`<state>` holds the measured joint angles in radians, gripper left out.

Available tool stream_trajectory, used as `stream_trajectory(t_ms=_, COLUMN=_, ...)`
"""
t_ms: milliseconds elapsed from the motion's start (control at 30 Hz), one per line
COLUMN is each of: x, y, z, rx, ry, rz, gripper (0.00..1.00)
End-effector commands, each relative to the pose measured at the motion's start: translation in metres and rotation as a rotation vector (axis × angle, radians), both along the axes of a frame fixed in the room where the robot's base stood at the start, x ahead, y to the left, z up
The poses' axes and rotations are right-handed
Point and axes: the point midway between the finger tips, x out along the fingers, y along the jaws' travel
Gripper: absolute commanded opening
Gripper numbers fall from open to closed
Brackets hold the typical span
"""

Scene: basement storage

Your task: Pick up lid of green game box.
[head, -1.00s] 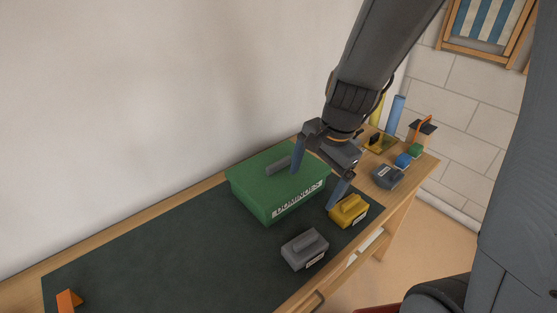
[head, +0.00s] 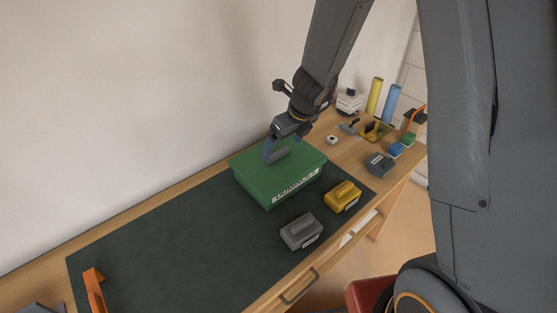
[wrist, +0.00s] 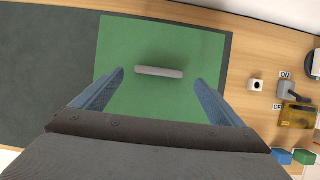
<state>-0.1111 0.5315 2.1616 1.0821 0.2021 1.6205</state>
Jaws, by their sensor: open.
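The green game box (head: 262,186) sits on the dark mat, with a white "DOMINOES" label on its front side. Its lid (head: 306,160) is on the box and carries a grey bar handle (head: 279,154). In the wrist view the lid (wrist: 150,100) fills the middle and the handle (wrist: 159,72) lies crosswise beyond the fingertips. My gripper (head: 273,150) is over the lid beside the handle. In the wrist view my gripper (wrist: 160,76) is open and empty, one finger on each side of the handle's ends. I cannot tell how high the fingertips are above the lid.
A yellow box (head: 343,196) and a grey box (head: 301,231) stand in front on the dark mat (head: 180,245). An orange piece (head: 94,290) lies at the left. Several small items, including a blue-grey box (head: 380,164) and a blue cylinder (head: 391,103), crowd the right end. The wall is close behind.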

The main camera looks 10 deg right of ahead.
Motion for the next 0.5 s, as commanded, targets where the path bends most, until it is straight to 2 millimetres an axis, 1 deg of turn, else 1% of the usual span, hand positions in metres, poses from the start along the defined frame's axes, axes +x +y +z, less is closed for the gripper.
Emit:
stream_trajectory(t_ms=33, x=0.002, y=0.003, z=-0.009, rx=0.000, ry=0.004, rz=0.000, gripper=0.92)
stream_trajectory(t_ms=200, x=0.011, y=0.009, z=-0.029, rx=-0.001, ry=0.001, rz=0.000, gripper=0.92)
stream_trajectory(t_ms=300, x=0.013, y=0.010, z=-0.034, rx=-0.001, ry=0.001, rz=0.001, gripper=0.92)
stream_trajectory(t_ms=500, x=0.013, y=0.011, z=-0.034, rx=-0.001, ry=0.000, rz=0.002, gripper=0.92)
